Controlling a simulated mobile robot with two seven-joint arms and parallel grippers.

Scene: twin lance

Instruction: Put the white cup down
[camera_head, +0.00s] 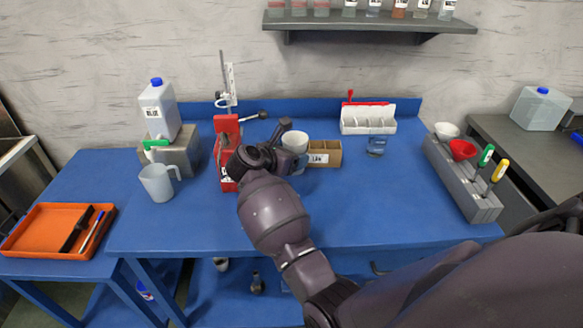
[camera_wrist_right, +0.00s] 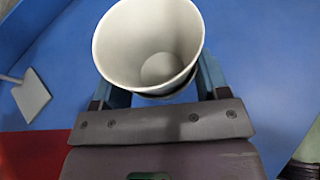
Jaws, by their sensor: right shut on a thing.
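The white cup (camera_head: 296,141) is at the middle of the blue table, beside a small brown labelled box. In the right wrist view the cup (camera_wrist_right: 150,45) looks upright, with its mouth facing the camera and its inside empty. My right gripper (camera_head: 292,152) is shut on the cup, with one blue finger on each side of it in the wrist view (camera_wrist_right: 163,88). The gripper hides part of the cup, and I cannot tell whether its base touches the table. My left gripper is not in view.
The brown box (camera_head: 325,153) is right of the cup, and a red stand (camera_head: 227,135) is on the left. The table's right-centre front is clear.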

